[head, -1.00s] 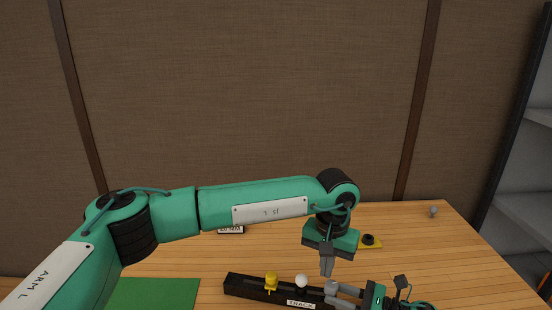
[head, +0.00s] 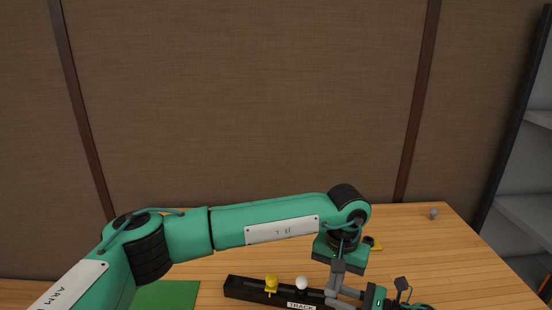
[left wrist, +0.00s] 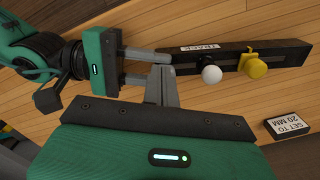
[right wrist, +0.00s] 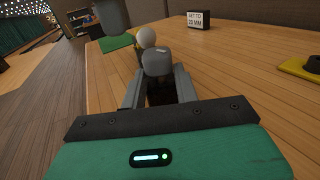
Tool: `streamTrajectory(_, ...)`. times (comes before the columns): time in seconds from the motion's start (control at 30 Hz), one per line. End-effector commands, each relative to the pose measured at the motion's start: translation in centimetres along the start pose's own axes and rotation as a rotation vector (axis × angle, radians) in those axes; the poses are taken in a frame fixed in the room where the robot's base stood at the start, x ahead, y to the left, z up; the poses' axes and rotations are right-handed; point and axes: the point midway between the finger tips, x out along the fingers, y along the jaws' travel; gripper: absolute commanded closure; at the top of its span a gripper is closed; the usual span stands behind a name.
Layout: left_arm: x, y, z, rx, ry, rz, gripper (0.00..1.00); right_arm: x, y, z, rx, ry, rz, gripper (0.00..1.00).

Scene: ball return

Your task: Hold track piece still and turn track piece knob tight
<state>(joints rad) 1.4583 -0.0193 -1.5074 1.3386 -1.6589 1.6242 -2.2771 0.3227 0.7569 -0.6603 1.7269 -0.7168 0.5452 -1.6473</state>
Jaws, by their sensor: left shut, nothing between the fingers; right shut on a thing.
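The track piece is a black bar (head: 245,288) with a TRACK label, lying on the table. A yellow clamp-like part (head: 271,283) and a white ball-shaped knob (head: 301,283) stand on it; both show in the left wrist view, the knob (left wrist: 211,75) nearer my fingers. My right gripper (head: 333,298) is shut on the bar's right end; the dark bar end (right wrist: 158,95) shows between its fingers. My left gripper (head: 337,273) points down, shut and empty, above that end, right of the knob and apart from it. A grey block (right wrist: 158,62) before the right fingers is unclear.
A green mat (head: 168,295) lies at the left. A SET TO 20 MM card (left wrist: 287,127) stands behind the track. A yellow piece with a black top (head: 372,243) and a small grey ball (head: 433,213) are farther right. My left arm hides part of the table.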

Motion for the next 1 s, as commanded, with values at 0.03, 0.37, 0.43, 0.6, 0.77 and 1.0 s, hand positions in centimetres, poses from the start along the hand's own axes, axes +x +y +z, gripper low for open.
streamTrajectory(0.03,0.7,0.0,0.0,0.000,-0.002,0.000,1.00,0.0,0.0,0.0,0.000,-0.001,0.000,0.99)
streamTrajectory(0.37,3.5,0.0,0.0,0.000,0.000,-0.001,1.00,0.0,0.0,0.1,0.000,-0.001,0.000,0.99)
streamTrajectory(0.43,3.5,0.0,0.0,0.000,0.000,-0.001,1.00,0.0,0.0,0.1,0.000,-0.001,0.000,0.99)
streamTrajectory(0.6,3.5,0.0,0.0,0.000,0.000,-0.001,1.00,0.0,0.0,0.1,0.000,-0.001,0.000,0.99)
streamTrajectory(0.77,3.5,0.0,-0.1,0.000,0.000,-0.001,1.00,0.0,0.0,0.1,0.000,-0.001,0.000,0.99)
streamTrajectory(1.0,3.5,-0.1,-0.3,0.000,0.000,-0.001,1.00,0.0,0.0,0.1,0.000,-0.001,0.000,0.99)
